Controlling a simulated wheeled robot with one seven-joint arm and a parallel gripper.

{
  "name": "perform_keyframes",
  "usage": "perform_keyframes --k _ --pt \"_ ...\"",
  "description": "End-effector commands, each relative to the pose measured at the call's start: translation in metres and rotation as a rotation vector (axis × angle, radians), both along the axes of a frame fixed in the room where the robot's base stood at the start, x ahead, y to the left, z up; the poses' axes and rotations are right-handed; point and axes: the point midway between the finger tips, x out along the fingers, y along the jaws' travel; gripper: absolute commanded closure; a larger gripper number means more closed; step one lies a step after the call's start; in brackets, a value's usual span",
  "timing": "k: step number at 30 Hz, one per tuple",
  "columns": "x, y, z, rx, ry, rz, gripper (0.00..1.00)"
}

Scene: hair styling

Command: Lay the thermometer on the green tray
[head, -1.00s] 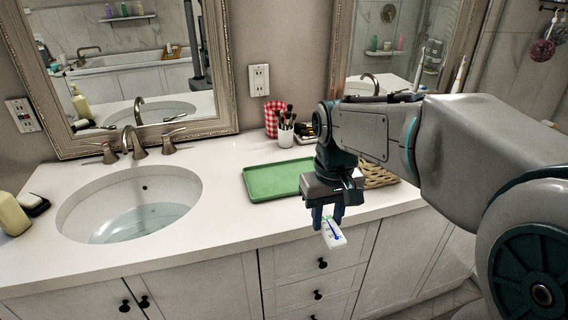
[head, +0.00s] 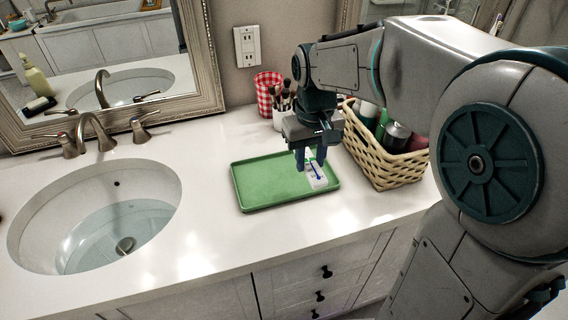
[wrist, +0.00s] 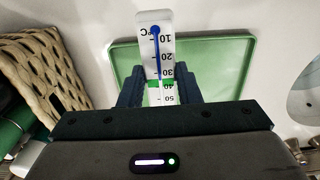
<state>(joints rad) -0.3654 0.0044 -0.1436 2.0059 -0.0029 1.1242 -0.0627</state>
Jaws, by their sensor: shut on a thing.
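The thermometer (head: 316,175) is a white strip with a blue line and a number scale. My gripper (head: 312,167) is shut on it. In the wrist view the thermometer (wrist: 155,50) sticks out between the two fingers (wrist: 161,90), its °C end pointing away from me. The green tray (head: 262,182) lies flat on the counter and is empty. The thermometer is over the tray's right part in the head view. I cannot tell whether it touches the tray. The tray's rim (wrist: 180,38) also shows behind it in the wrist view.
A wicker basket (head: 378,160) with bottles stands close to the tray's right. A white cup of brushes (head: 281,115) and a red checked cup (head: 267,90) stand behind. The sink (head: 100,215) is at left. Bare counter lies between sink and tray.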

Motion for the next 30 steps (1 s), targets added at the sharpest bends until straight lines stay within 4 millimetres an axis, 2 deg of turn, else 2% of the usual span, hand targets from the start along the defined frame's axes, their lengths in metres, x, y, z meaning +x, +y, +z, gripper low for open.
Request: perform_keyframes --k 6,13,18,25,30 --pt "0.033 0.028 -0.026 -0.001 0.003 0.000 0.94" --pt "0.058 0.049 -0.046 0.000 0.001 -0.003 0.94" --pt "0.063 0.053 -0.053 -0.001 0.002 -0.005 0.94" --pt "0.063 0.053 -0.085 -0.001 0.003 -0.005 0.94" --pt "0.063 0.053 -0.090 0.000 -0.001 -0.005 0.94"
